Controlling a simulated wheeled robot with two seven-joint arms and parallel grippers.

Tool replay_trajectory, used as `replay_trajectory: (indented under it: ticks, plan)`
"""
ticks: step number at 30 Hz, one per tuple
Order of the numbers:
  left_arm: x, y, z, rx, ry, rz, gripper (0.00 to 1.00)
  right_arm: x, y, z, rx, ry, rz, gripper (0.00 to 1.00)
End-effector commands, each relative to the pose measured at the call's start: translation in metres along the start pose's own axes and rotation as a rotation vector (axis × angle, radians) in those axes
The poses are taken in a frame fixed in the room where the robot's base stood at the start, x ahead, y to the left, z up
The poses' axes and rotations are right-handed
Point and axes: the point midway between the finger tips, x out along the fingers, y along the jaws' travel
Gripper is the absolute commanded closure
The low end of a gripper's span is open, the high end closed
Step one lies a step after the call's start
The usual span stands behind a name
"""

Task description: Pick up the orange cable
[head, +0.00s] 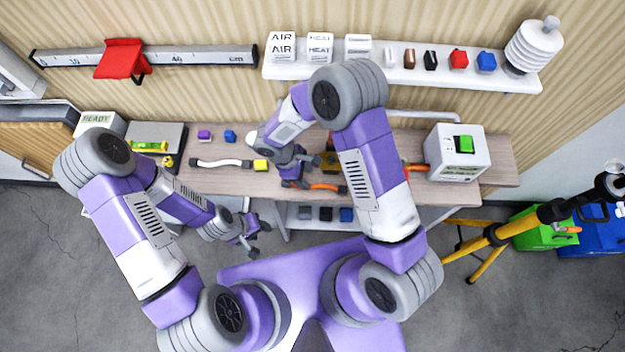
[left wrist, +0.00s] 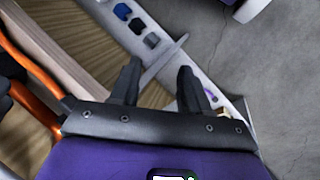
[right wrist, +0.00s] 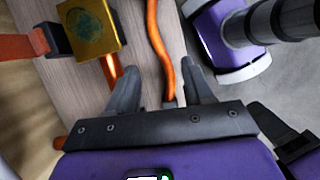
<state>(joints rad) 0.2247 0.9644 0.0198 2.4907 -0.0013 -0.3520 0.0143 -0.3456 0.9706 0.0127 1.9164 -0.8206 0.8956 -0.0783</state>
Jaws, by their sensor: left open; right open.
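The orange cable (head: 325,187) lies on the workbench near its front edge, partly hidden by my right gripper and arm in the head view. In the right wrist view the orange cable (right wrist: 161,50) runs down between the two fingers of my right gripper (right wrist: 162,88), which is open. My right gripper (head: 300,172) is low over the bench in the head view. My left gripper (head: 260,238) is open and empty in front of the bench edge. The left wrist view shows an orange cable (left wrist: 32,66) at its left, outside the left fingers (left wrist: 157,80).
A gold block (right wrist: 88,28) is beside the right gripper. A lower shelf (head: 297,219) holds small blocks. A yellow stand (head: 495,235) is at right.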

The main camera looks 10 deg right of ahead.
Motion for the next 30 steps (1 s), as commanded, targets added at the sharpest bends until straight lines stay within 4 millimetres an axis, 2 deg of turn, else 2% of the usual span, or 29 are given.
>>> replay_trajectory:
  ticks: [5,12,20,27,30]
  plan:
    - [0.009,-0.004,0.000,0.000,-0.001,0.000,0.54,0.018,0.000,-0.002,0.001,0.000,-0.002,0.49]
    - [0.027,-0.010,-0.001,0.000,0.000,0.000,0.54,0.054,0.000,-0.003,0.001,0.000,-0.002,0.49]
    - [0.026,-0.010,-0.001,0.000,0.000,0.000,0.54,0.055,0.000,-0.002,0.001,0.001,-0.001,0.50]
    - [0.026,-0.010,-0.001,0.000,0.000,0.000,0.54,0.055,0.000,-0.002,0.001,0.001,-0.001,0.87]
    - [0.026,-0.010,-0.001,0.000,0.000,0.000,0.54,0.055,0.000,-0.002,0.001,0.001,-0.001,1.00]
